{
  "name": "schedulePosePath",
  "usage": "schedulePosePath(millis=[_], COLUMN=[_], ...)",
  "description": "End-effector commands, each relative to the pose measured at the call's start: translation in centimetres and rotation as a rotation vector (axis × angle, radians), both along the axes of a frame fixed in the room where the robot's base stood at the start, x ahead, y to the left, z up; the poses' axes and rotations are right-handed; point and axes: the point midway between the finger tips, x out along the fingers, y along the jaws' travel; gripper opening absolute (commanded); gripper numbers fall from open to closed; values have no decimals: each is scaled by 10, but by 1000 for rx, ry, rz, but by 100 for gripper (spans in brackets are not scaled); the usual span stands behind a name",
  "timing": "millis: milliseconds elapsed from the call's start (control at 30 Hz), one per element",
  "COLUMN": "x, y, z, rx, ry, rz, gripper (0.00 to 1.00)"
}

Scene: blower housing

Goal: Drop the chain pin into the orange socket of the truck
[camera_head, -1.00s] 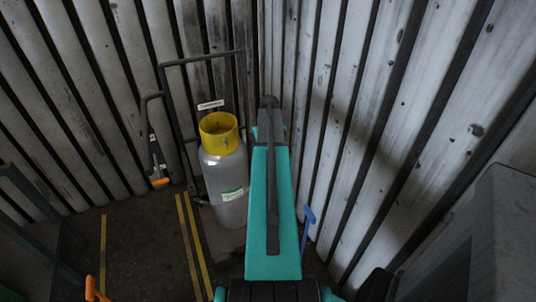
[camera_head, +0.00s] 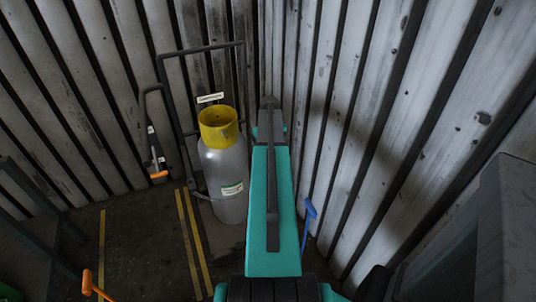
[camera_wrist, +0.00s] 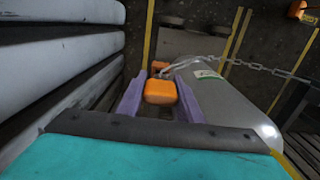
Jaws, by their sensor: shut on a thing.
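My gripper (camera_wrist: 158,97) shows in the wrist view as two purple fingers, one on each side of an orange block. They are shut on this block, which looks like the head of the chain pin (camera_wrist: 160,92). A metal chain (camera_wrist: 258,67) runs from close behind it to the right, past the grey cylinder. A smaller orange part (camera_wrist: 160,66) shows just beyond the pin head; it may be the socket, partly hidden. I cannot tell whether the pin is in or above it. In the head view my arm hides the gripper and pin.
The grey cylinder (camera_head: 224,180) with a yellow collar (camera_head: 218,127) stands by the dark truck frame (camera_head: 200,49). An orange-ended tool (camera_head: 158,174) hangs left of it. A blue handle (camera_head: 309,209) is right of my arm. Corrugated walls (camera_head: 400,100) close in behind and right.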

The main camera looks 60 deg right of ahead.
Motion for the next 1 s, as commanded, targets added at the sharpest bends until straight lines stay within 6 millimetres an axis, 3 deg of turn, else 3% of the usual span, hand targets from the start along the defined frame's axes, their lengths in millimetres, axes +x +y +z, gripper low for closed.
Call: schedulePosePath(millis=[400,1000], x=[0,-1], y=[-1,-1], z=[-13,-15], rx=[0,0], ry=[0,0], rz=[-1,-1], gripper=[9,9])
